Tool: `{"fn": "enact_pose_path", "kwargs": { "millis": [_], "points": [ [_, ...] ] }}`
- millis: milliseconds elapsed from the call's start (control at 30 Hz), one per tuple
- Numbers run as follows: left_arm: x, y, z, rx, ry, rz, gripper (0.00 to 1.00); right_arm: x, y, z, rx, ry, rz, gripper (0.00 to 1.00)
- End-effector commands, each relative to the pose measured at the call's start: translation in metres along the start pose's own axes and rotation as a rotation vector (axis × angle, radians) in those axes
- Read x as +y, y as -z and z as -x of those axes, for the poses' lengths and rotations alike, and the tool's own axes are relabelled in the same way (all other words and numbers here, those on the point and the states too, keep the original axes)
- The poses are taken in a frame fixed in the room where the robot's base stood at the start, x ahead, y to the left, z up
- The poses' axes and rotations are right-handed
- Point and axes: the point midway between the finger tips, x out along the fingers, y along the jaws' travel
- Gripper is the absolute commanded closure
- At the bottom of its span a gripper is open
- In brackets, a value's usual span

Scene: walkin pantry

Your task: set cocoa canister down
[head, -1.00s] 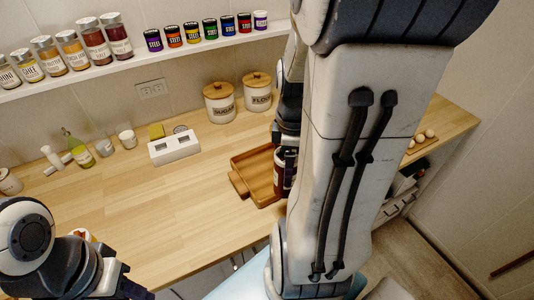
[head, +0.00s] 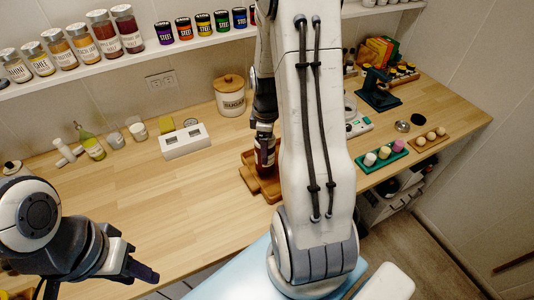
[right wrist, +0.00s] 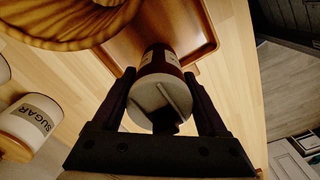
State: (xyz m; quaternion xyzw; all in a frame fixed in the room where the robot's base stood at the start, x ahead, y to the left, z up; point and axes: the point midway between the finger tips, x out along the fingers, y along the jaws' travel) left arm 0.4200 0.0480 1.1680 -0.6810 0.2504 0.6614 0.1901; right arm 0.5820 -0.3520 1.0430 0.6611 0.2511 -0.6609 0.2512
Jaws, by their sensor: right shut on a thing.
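The cocoa canister (head: 265,155) is a dark red-brown jar with a pale label. In the head view it stands upright at the wooden tray (head: 247,178), partly hidden by my right arm. My right gripper (head: 265,134) is shut on it from above. In the right wrist view the canister (right wrist: 163,85) shows its pale lid between the two fingers of the right gripper (right wrist: 160,102), with the tray (right wrist: 118,48) beyond it. I cannot tell whether its base touches the tray. My left gripper (head: 143,270) is at the lower left, away from the canister; its jaw opening is unclear.
A sugar canister (head: 230,96) stands behind the tray. A green tray (head: 381,159) and egg holder (head: 429,140) lie right. The left middle of the counter is clear.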

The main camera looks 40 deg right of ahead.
Motion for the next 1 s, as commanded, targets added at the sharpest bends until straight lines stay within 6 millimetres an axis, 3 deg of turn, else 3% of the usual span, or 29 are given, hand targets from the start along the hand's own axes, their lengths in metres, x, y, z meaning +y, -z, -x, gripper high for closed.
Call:
{"fn": "enact_pose_path", "kwargs": {
  "millis": [300, 700, 733, 767, 800, 1000],
  "points": [
    [0.001, 0.001, 0.011, 0.000, 0.000, 0.001, 0.60, 0.000, 0.000, -0.037, -0.001, 0.002, 0.000, 0.90],
    [0.001, 0.000, 0.007, 0.000, 0.000, 0.000, 0.60, 0.000, 0.000, -0.043, 0.000, 0.000, 0.000, 0.90],
    [0.001, 0.000, 0.008, 0.000, 0.000, 0.000, 0.60, 0.000, 0.000, -0.043, 0.000, 0.000, 0.000, 0.16],
    [0.001, 0.000, 0.008, 0.000, 0.000, 0.000, 0.60, 0.000, 0.000, -0.042, 0.000, 0.000, 0.000, 0.05],
    [0.001, 0.000, 0.008, 0.000, 0.000, 0.000, 0.60, 0.000, 0.000, -0.042, 0.000, 0.000, 0.000, 0.00],
    [0.001, 0.001, 0.009, 0.000, 0.000, 0.000, 0.60, 0.000, 0.000, -0.042, 0.000, 0.000, 0.000, 0.00]
  ]
}}
